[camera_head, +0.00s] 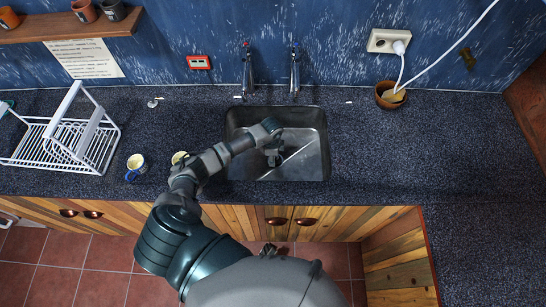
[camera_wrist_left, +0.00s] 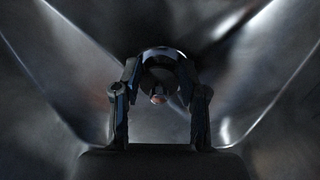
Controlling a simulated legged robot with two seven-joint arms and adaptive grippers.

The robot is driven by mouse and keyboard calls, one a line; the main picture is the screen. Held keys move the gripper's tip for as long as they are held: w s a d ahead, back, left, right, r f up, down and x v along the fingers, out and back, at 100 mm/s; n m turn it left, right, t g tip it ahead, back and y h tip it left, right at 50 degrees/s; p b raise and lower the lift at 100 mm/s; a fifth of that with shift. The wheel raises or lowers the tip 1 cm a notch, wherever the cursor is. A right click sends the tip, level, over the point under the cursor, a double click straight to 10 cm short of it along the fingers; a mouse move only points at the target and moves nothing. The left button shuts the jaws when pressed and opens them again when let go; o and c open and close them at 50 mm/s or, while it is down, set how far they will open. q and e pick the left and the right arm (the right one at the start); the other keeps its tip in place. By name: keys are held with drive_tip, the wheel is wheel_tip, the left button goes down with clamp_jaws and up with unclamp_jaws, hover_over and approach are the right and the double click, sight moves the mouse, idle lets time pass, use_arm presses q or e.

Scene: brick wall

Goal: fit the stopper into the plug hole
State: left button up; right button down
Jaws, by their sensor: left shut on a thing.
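The steel sink (camera_head: 310,150) is set into the dark speckled counter. My left arm reaches over its front edge, and my left gripper (camera_head: 274,158) points down inside the basin. In the left wrist view, my left gripper (camera_wrist_left: 160,75) is shut on a dark, round thing, which I take to be the stopper (camera_wrist_left: 160,58); a small pinkish spot shows below it. The picture is too dark to show its full shape. The plug hole cannot be made out in either view. My right gripper is not in view.
Two taps (camera_head: 248,72) stand behind the sink. A white dish rack (camera_head: 62,140) and a mug (camera_head: 136,162) are to the left; another cup (camera_head: 179,157) is partly behind my arm. A brown pot (camera_head: 388,98) stands at the back right. The right counter is clear.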

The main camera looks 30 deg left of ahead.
use_arm(q)
drive_tip(key=shift+a+f, duration=0.1)
drive_tip(key=shift+a, duration=0.15)
drive_tip(key=shift+d+f, duration=0.25)
drive_tip(key=shift+s+a+f+b, duration=0.2)
drive_tip(key=shift+s+f+b, duration=0.1)
drive_tip(key=shift+s+f, duration=0.2)
idle(0.9)
drive_tip(key=o, duration=1.2)
drive_tip(key=shift+w+f, duration=0.1)
drive_tip(key=shift+f, duration=0.05)
drive_tip(key=shift+o, duration=0.2)
drive_tip(key=shift+w+a+f, duration=0.15)
drive_tip(key=shift+w+a, duration=0.15)
drive_tip(key=shift+d+r, duration=0.1)
drive_tip(key=shift+r, duration=0.1)
